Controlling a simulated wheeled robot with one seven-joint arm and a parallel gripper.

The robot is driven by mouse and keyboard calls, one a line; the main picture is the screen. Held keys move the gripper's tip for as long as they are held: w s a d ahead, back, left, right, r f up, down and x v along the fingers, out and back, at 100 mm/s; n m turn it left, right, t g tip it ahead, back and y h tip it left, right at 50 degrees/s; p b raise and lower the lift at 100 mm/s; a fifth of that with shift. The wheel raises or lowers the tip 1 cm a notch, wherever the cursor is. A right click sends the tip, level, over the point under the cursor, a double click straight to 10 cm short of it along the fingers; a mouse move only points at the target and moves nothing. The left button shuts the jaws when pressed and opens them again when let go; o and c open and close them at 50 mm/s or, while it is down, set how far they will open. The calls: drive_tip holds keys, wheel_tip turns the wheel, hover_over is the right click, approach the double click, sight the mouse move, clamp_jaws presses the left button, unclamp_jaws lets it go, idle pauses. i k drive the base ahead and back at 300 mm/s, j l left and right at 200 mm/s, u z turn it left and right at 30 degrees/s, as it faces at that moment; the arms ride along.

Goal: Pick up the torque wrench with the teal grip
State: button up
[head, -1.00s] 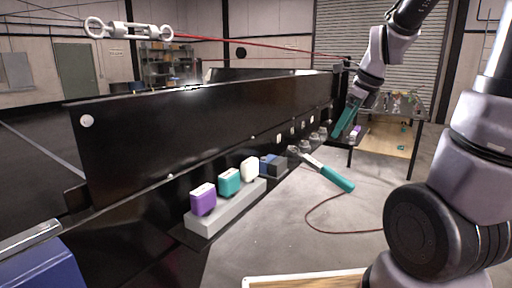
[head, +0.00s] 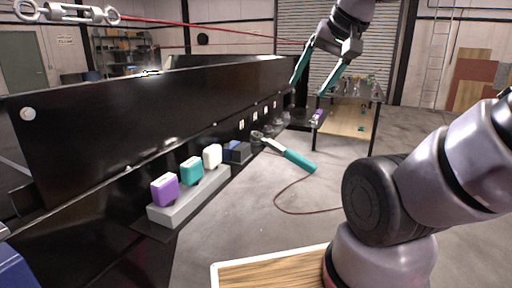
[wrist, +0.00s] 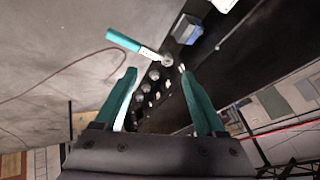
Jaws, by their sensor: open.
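The torque wrench with the teal grip (head: 298,160) has a metal head that rests at the dark conveyor ledge, and its grip sticks out to the right over the floor. It also shows in the wrist view (wrist: 124,40), at the upper middle, with its round head near the dark ledge. My gripper (head: 309,90) has teal fingers spread apart with nothing between them. It is above and beyond the wrench in the head view. In the wrist view my gripper (wrist: 158,72) points toward the ledge, and the wrench lies just past the fingertips, not touching them as far as I can see.
Purple (head: 165,189), teal (head: 192,171) and white (head: 212,157) blocks stand on a grey bar left of the wrench. A blue-and-black item (head: 237,151) sits beside the wrench head. The tall black conveyor wall (head: 130,120) runs behind. A table (head: 345,95) stands farther back.

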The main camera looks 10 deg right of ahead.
sight(302, 162)
drive_tip(key=l+z, duration=0.15)
drive_tip(key=z, duration=0.2)
drive_tip(key=l+z, duration=0.2)
drive_tip(key=z, duration=0.15)
drive_tip(key=l+z, duration=0.15)
drive_tip(key=z, duration=0.2)
